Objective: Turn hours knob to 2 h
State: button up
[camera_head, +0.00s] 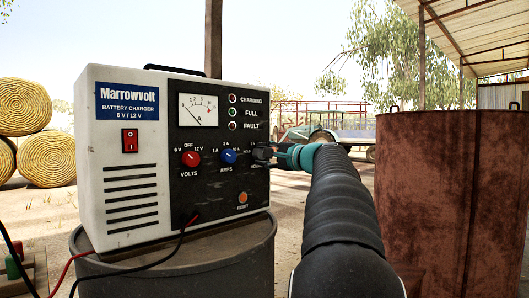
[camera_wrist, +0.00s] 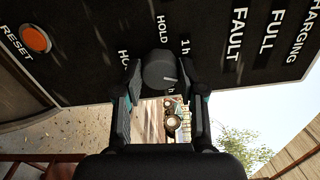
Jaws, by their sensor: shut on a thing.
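The white and black Marrowvolt battery charger (camera_head: 118,153) stands on a drum, its dark panel facing my arm. In the wrist view the black hours knob (camera_wrist: 160,70) sits between the fingertips of my gripper (camera_wrist: 161,76), which is shut on it. A short pale line on the knob points roughly right in that view, between the "1 h" label and another, partly hidden "h" label. The "HOLD" label is above it. In the head view my gripper (camera_head: 272,155) is at the panel's right edge and hides the knob.
The red volts knob (camera_head: 190,159) and blue amps knob (camera_head: 229,156) are left of my gripper. The orange reset button (camera_head: 243,198) is below; it also shows in the wrist view (camera_wrist: 36,39). Red and black cables hang in front of the drum (camera_head: 190,275). A rusty container (camera_head: 450,190) stands right.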

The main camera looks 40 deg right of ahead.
jog(key=shift+m, duration=0.3)
jog(key=o, duration=1.1)
jog(key=shift+o, duration=0.2)
jog(key=s, duration=1.2)
jog(key=shift+d, duration=0.4)
